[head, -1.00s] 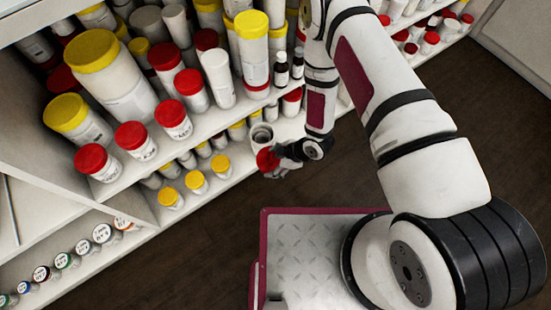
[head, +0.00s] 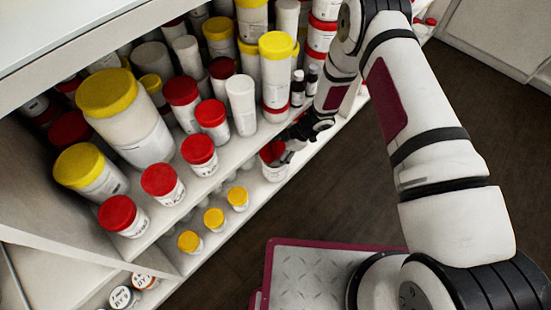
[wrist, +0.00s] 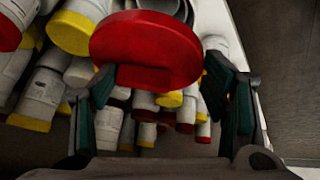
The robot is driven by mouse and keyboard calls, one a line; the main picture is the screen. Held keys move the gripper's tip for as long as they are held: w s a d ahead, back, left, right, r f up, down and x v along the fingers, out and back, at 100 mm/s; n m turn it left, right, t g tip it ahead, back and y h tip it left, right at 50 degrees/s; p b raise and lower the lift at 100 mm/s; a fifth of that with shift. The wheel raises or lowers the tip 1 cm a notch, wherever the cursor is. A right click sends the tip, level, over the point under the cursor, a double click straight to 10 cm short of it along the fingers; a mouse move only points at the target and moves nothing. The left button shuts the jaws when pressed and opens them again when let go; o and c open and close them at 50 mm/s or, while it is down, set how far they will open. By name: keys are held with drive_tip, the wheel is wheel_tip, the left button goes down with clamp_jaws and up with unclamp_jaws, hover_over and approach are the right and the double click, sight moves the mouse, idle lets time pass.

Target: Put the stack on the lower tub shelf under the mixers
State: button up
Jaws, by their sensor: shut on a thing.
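My gripper (head: 288,142) is at the front edge of the shelves in the head view, its fingers at a red-topped white tub (head: 273,172), which I take for the stack. In the wrist view its fingers (wrist: 160,72) stand on both sides of the round red lid (wrist: 150,45) and are shut on it. Pale rounded rims show beyond the lid; how many pieces the stack has is hidden. The lower tub shelf (head: 225,222) lies below the upper one. Whether the stack touches that shelf, I cannot tell.
The upper shelf is crowded with yellow-lidded tubs (head: 107,95) and red-lidded tubs (head: 160,182). Several small yellow-capped jars (head: 214,219) stand on the lower shelf, left of my gripper. The dark floor (head: 400,215) in front is clear.

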drive_tip(key=shift+w+d+f, duration=0.1)
drive_tip(key=shift+w+f, duration=0.05)
drive_tip(key=shift+w, duration=0.05)
drive_tip(key=shift+f+b, duration=1.65)
drive_tip(key=shift+f, duration=0.4)
drive_tip(key=shift+f, duration=0.65)
idle(1.3)
drive_tip(key=o, duration=1.1)
drive_tip(key=shift+r, duration=0.1)
drive_tip(key=shift+r+p, duration=1.8)
drive_tip(key=shift+r, duration=0.4)
